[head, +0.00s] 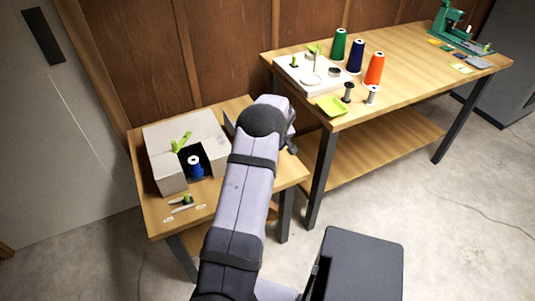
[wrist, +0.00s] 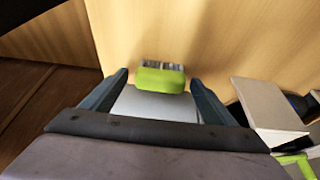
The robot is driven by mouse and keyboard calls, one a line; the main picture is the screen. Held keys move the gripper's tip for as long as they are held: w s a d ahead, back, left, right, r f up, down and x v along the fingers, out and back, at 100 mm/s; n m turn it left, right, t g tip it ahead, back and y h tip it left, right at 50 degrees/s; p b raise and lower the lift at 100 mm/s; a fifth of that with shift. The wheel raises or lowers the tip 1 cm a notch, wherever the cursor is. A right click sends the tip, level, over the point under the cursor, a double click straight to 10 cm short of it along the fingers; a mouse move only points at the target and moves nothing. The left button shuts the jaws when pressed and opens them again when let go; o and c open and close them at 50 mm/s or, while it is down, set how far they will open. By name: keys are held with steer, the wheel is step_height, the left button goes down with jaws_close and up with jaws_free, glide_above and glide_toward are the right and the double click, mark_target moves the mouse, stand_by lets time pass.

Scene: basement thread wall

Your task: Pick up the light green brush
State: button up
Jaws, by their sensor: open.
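The light green brush (wrist: 160,79) lies on the small wooden table in the wrist view, with a strip of grey bristles along its far edge. My gripper (wrist: 159,76) is open, with one finger on each side of the brush; I cannot tell whether they touch it. A pale grey flat surface shows just below the brush, between the fingers; I cannot tell what it belongs to. In the head view my arm hides the brush, and only a little of my gripper shows behind the arm's end.
Small green-tipped tools (head: 184,202) lie in front. The taller workbench (head: 420,65) with thread cones stands at the right.

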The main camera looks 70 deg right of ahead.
steer(key=shift+f, duration=0.2)
steer(key=c, duration=1.1)
steer(key=shift+r, duration=0.15)
step_height(320, 180, up, 10)
steer(key=shift+f, duration=0.1)
steer(key=shift+o, duration=0.4)
steer(key=shift+w, duration=0.1)
